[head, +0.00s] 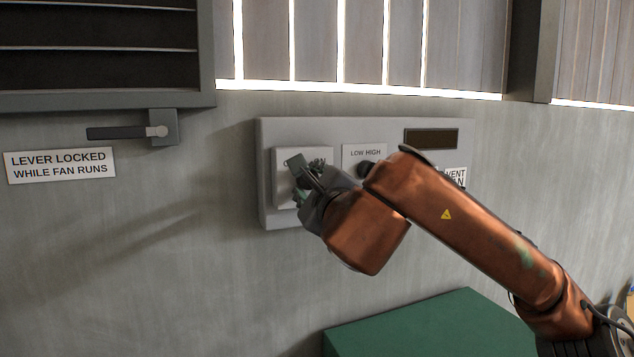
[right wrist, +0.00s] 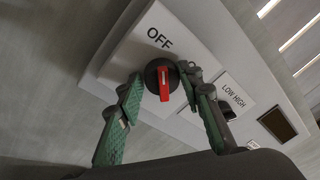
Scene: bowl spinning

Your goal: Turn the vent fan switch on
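The vent fan switch is a round dark knob (right wrist: 157,70) with a red bar, on a white plate marked OFF in the right wrist view. The red bar runs roughly up and down in that picture, just below OFF. In the head view the plate (head: 284,160) is at the left of the grey wall panel (head: 266,213), and my gripper hides the knob. My right gripper (head: 298,180) is at this plate. In the right wrist view its green-padded fingers (right wrist: 160,90) stand open on either side of the knob, with a gap on the left. My left gripper is out of view.
Right of the switch is a LOW HIGH plate (head: 365,153) with a dark knob, and a dark display (head: 431,139). A lever (head: 118,132) sits under the louvred vent (head: 100,45), above a "LEVER LOCKED WHILE FAN RUNS" sign (head: 61,165). A green box (head: 430,325) stands below.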

